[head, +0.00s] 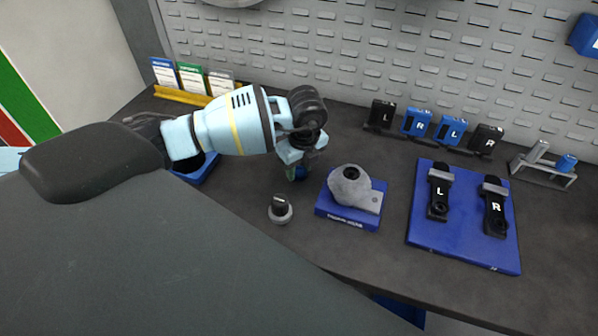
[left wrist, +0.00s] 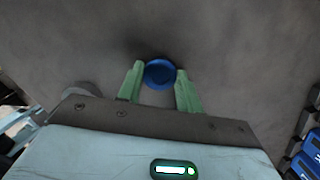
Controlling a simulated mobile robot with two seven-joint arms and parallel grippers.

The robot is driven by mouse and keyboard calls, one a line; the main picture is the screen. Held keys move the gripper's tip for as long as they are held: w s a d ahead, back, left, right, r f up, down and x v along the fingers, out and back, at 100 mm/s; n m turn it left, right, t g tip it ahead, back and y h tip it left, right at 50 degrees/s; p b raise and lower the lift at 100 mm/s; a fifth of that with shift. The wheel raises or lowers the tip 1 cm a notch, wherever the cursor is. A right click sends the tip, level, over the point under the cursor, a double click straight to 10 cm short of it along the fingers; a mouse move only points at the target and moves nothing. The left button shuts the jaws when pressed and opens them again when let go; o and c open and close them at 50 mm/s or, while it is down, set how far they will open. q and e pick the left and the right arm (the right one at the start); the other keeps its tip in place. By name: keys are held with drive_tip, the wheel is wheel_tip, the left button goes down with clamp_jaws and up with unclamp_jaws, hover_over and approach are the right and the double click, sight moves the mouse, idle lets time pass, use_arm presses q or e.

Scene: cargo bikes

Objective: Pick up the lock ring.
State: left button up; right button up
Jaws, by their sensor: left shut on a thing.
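The lock ring looks like a small round blue piece (left wrist: 159,73) in the left wrist view, between the two green fingers. My left gripper (left wrist: 160,80) is shut on it, one finger at each side. In the head view the left gripper (head: 297,171) points down at the bench, left of the grey housing, and a bit of blue shows at its fingertips. I cannot tell whether the ring still touches the bench. My right gripper is not in view.
A grey housing (head: 350,187) sits on a blue base (head: 333,213) right of the gripper. A blue mat (head: 463,232) holds pedals marked L and R. A blue tray (head: 203,174) is partly behind my arm. A pegboard (head: 400,60) backs the bench.

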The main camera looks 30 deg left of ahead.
sight(299, 172)
use_arm(q)
drive_tip(key=shift+r, duration=0.1)
wheel_tip(299, 172, up, 10)
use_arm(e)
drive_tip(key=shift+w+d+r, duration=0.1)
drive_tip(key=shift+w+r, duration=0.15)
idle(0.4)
